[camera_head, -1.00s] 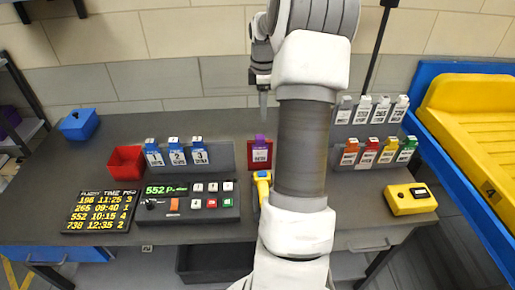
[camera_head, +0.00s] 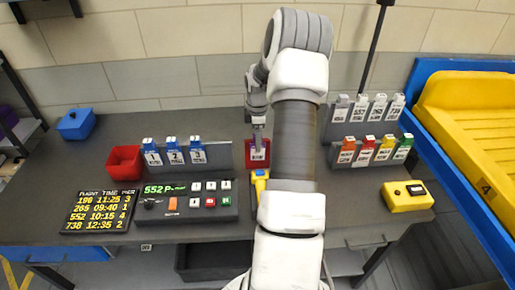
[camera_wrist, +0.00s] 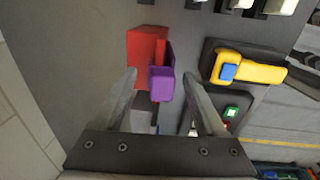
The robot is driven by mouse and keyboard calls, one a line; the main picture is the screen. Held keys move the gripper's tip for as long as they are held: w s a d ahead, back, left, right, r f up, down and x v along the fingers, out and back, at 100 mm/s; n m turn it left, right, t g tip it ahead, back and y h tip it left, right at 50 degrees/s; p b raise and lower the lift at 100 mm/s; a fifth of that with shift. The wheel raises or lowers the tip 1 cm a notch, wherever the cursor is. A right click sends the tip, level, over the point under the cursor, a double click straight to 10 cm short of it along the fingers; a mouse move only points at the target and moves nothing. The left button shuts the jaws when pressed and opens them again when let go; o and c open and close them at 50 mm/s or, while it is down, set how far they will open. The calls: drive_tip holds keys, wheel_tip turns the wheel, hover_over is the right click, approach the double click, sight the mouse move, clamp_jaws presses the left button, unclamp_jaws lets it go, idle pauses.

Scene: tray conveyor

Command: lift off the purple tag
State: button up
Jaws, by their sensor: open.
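The purple tag (camera_wrist: 161,84) hangs on a small red holder (camera_wrist: 143,48) in the wrist view, between and just beyond my fingers. My gripper (camera_wrist: 160,82) is open, with one finger on each side of the tag, and I see no contact. In the head view, my gripper (camera_head: 258,140) is over the red holder (camera_head: 250,157) in the middle of the table and hides most of the purple tag.
Tag racks stand left (camera_head: 205,156) and right (camera_head: 369,150). A control box (camera_head: 188,202) and a flight board (camera_head: 101,211) are at the left. A yellow box (camera_head: 407,196) is at the right.

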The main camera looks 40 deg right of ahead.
drive_tip(key=shift+f, duration=0.1)
clamp_jaws()
idle(0.3)
drive_tip(key=r, duration=0.4)
drive_tip(key=s+r, duration=0.1)
drive_tip(key=r, duration=0.2)
drive_tip(key=shift+a+b, duration=0.35)
drive_tip(key=shift+a, duration=0.05)
drive_tip(key=s+a+b, duration=0.1)
drive_tip(key=s+a, duration=0.7)
drive_tip(key=s, duration=0.2)
drive_tip(key=shift+a+b, duration=0.3)
drive_tip(key=shift+a, duration=0.05)
wheel_tip(320, 180, up, 6)
drive_tip(key=p, duration=0.6)
drive_tip(key=shift+r, duration=0.25)
